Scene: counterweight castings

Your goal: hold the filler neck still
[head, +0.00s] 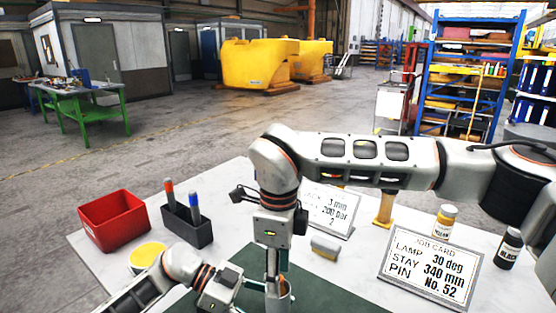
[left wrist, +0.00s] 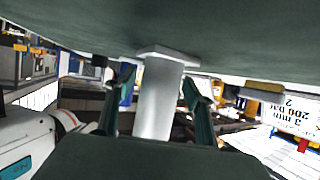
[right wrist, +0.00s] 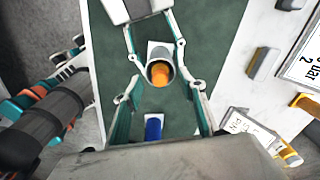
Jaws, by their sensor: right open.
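The filler neck (head: 278,302) is a pale upright tube on the green mat, partly hidden in the head view by my right gripper (head: 272,272). It fills the middle of the left wrist view (left wrist: 157,98), with a square plate at one end. The right wrist view shows its round rim (right wrist: 151,79) with an orange piece inside. My left gripper (head: 246,284) is open, with a finger on each side of the neck and small gaps visible. My right gripper is open above the neck, pointing down; its fingers (right wrist: 160,92) hold nothing that I can see.
A blue piece (right wrist: 153,128) shows on the mat beside the neck. A red bin (head: 113,222), a dark pen holder (head: 188,228) and a yellow-topped tin (head: 147,256) stand left. The job card (head: 432,274), a yellow bottle (head: 445,222) and a black bottle (head: 509,250) stand right.

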